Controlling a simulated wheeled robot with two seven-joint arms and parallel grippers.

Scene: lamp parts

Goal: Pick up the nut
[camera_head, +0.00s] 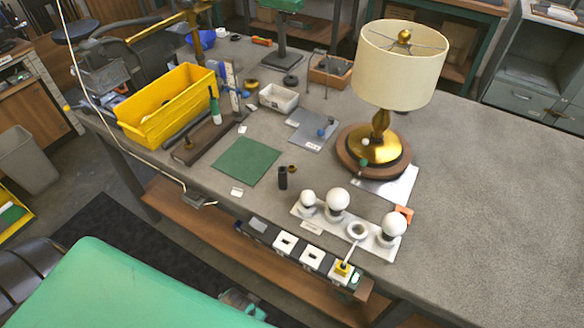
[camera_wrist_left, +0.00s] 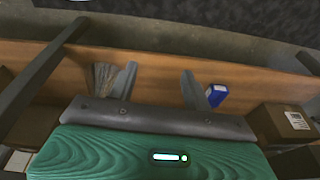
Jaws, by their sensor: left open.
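A small brass-coloured ring (camera_head: 292,168), which looks like the nut, sits on the grey workbench (camera_head: 480,190) beside a short black cylinder (camera_head: 282,179). It is too small to make out its shape surely. A lamp (camera_head: 400,62) with a cream shade and brass stem stands on a round wooden base to its right. My left gripper (camera_wrist_left: 159,68) shows in the left wrist view with its two grey fingers apart and nothing between them. It faces a wooden shelf (camera_wrist_left: 155,60), away from the nut. My right gripper is not in view.
A white strip with bulbs (camera_head: 336,202) and a row of switches (camera_head: 285,244) lie at the near edge. A green mat (camera_head: 246,160) and yellow bin (camera_head: 168,104) are to the left. Cardboard boxes (camera_wrist_left: 287,122) and a blue box (camera_wrist_left: 216,95) show in the wrist view. The bench's right side is clear.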

